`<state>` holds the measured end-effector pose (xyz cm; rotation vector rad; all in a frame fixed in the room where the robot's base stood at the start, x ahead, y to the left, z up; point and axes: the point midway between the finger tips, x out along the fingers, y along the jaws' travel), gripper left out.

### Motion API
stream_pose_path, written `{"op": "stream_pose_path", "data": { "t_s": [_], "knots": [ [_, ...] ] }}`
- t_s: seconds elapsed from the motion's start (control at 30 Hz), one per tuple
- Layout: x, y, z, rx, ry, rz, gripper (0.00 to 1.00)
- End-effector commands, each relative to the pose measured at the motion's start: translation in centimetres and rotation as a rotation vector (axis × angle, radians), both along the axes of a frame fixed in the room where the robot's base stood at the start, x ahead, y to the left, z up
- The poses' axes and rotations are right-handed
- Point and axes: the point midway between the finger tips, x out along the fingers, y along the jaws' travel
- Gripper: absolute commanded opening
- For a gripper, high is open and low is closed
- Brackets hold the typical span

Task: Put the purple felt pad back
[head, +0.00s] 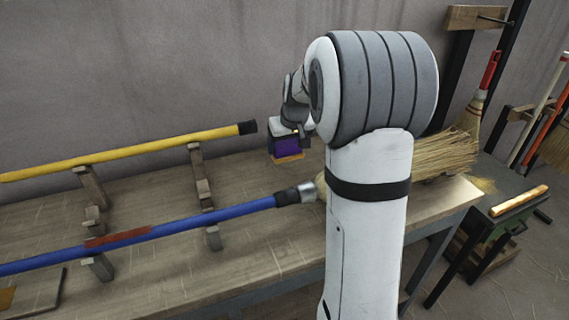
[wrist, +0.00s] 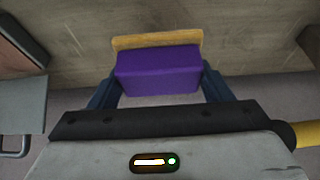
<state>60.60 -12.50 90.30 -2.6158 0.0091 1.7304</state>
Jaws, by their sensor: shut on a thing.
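The purple felt pad (wrist: 158,75) is a purple block with a yellowish-tan strip along its far edge in the wrist view. My gripper (wrist: 158,88) is shut on it, with one dark blue finger on each side. In the head view the pad (head: 287,145) hangs from my gripper (head: 288,135) above the workbench (head: 260,245), close to the wall, with its tan edge facing down. It looks clear of the bench top. My arm hides part of the bench behind it.
A yellow pole (head: 130,150) and a blue broom handle (head: 150,237) rest on wooden supports to the left. The broom's straw bristles (head: 450,150) lie behind my arm.

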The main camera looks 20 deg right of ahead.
Motion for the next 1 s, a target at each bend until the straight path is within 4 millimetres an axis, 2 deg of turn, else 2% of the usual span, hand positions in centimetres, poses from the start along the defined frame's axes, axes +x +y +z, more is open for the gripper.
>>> {"op": "stream_pose_path", "data": {
  "t_s": [0.4,0.83,0.87,1.0],
  "knots": [
    [0.0,0.1,-5.5,0.001,0.001,0.001,0.39],
    [0.0,0.1,-6.1,0.001,-0.001,0.001,0.39],
    [0.0,0.1,-6.0,0.001,-0.001,0.001,0.75],
    [0.0,0.1,-5.9,0.001,-0.001,0.001,0.86]
  ]
}}
